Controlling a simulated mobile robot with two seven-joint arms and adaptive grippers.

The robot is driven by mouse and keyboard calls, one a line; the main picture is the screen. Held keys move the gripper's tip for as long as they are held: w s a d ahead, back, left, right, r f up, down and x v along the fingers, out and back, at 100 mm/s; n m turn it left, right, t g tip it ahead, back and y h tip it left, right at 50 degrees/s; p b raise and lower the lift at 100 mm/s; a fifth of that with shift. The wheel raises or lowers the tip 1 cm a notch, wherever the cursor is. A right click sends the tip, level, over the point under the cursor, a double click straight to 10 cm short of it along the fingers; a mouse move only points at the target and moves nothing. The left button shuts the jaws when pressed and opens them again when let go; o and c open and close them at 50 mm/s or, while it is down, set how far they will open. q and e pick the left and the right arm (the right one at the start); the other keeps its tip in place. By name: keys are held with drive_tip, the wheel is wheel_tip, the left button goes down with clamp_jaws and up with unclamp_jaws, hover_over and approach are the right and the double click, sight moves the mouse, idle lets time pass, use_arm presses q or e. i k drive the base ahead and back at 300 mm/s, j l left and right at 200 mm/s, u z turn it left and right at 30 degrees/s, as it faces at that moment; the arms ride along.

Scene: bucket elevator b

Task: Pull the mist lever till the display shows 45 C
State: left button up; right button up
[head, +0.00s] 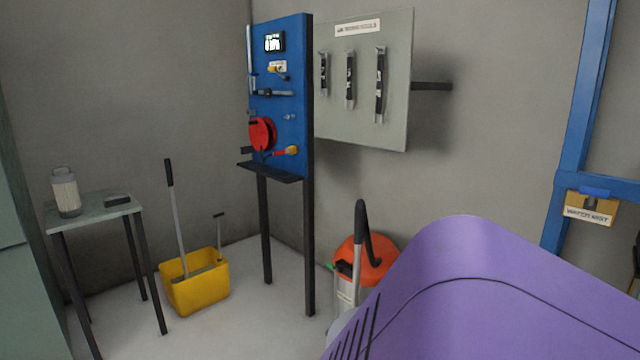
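A yellow box labelled as water mist (590,208) is fixed to the blue frame at the right. A blue and dark part (594,193) sits at its top; I cannot tell if it is the mist lever. A small black display (274,42) with pale characters is at the top of the blue panel (300,80). Its reading is too small to make out. Neither of my grippers is in view.
A grey tool board (396,90) hangs behind the panel. A small table (95,212) with a lantern (65,192), a yellow bucket (198,292) and an orange-topped vacuum (375,262) stand on the floor. The lower right is blocked from view.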

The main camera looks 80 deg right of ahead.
sight(590, 203)
drive_tip(key=z, duration=3.65)
